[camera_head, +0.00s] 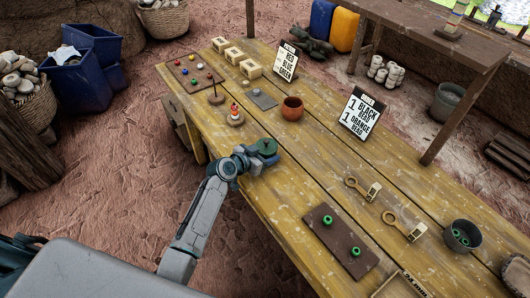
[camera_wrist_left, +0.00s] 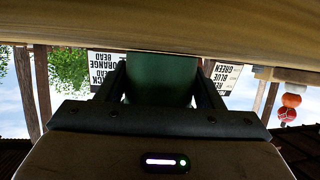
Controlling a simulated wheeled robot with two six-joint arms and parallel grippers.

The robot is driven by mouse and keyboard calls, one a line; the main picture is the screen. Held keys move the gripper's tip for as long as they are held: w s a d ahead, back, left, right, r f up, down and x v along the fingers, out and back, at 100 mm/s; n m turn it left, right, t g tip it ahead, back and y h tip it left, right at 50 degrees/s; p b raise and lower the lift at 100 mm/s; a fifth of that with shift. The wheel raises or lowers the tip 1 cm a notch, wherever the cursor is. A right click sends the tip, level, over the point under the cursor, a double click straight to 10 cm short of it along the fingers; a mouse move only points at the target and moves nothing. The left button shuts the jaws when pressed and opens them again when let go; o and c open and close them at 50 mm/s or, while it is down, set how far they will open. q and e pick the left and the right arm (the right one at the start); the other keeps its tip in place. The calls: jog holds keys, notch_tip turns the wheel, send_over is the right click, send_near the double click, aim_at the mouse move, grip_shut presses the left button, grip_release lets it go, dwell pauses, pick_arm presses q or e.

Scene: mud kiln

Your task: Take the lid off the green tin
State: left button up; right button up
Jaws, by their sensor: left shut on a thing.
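The green tin (camera_head: 266,145) is at the near long edge of the wooden table, mostly hidden by my left gripper (camera_head: 262,152). A round dark green top shows there in the head view. In the left wrist view the green tin (camera_wrist_left: 160,77) stands between the two dark fingers, and my left gripper (camera_wrist_left: 160,95) is shut on it. I cannot make out a seam between lid and body. My right gripper is in neither view.
The table (camera_head: 300,178) also holds a brown pot (camera_head: 292,108), a bead board (camera_head: 195,72), a peg with stacked beads (camera_head: 235,116), two signs, a dark board with green rings (camera_head: 340,241) and a dark bowl (camera_head: 462,236). Bare tabletop lies right of the gripper.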

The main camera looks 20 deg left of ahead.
pick_arm(q)
jog(key=shift+f, duration=0.15)
jog(key=o, duration=1.4)
